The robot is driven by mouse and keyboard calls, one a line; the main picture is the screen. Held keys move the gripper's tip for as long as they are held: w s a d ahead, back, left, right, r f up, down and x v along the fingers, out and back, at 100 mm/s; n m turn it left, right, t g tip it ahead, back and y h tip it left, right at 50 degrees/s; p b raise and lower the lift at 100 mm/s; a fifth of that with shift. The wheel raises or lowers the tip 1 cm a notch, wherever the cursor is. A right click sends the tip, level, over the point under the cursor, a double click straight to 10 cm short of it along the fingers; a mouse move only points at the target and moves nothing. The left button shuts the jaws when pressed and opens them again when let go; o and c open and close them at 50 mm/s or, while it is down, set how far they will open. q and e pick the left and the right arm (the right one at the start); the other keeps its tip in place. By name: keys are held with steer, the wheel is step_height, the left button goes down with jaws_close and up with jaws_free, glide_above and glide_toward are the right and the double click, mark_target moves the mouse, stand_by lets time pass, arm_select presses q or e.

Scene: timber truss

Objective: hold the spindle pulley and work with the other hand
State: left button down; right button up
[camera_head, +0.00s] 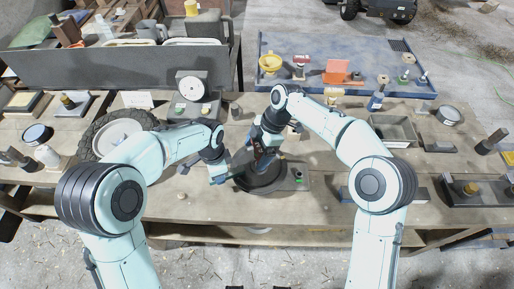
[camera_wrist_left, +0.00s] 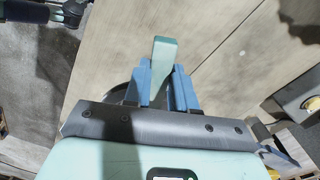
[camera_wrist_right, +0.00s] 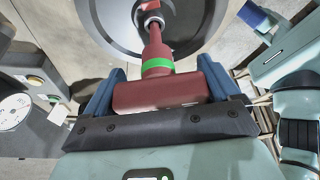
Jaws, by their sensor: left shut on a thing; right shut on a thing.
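The spindle pulley, a dark round disc (camera_head: 264,184), lies at the middle of the bench's front part and also shows in the right wrist view (camera_wrist_right: 110,18). My right gripper (camera_head: 260,140) is shut on a dark red tool with a green band (camera_wrist_right: 158,68). The tool's narrow end is at the disc's centre; I cannot tell how deeply it is seated. My left gripper (camera_head: 219,181) is at the disc's left side, its blue fingers shut on a teal-green tapered bar (camera_wrist_left: 163,58). The bar's far side and the disc's left edge are partly hidden.
A large black tyre (camera_head: 92,137) lies at left. A dial gauge (camera_head: 192,88) stands behind my left gripper. A blue tray (camera_head: 350,68) with small items is at the back. A metal tin (camera_head: 392,130) and several blocks are at right. The bench's front edge is mostly clear.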

steer(key=shift+f, duration=0.2)
stand_by(0.4)
steer(key=shift+w+m+t, duration=0.1)
steer(key=shift+m+t, duration=0.3)
steer(key=shift+m, duration=0.8)
steer(key=shift+m+t, duration=0.5)
steer(key=shift+m, duration=0.7)
steer(key=shift+w+m+t, duration=0.1)
steer(key=shift+m+t, duration=0.3)
steer(key=shift+m, duration=0.8)
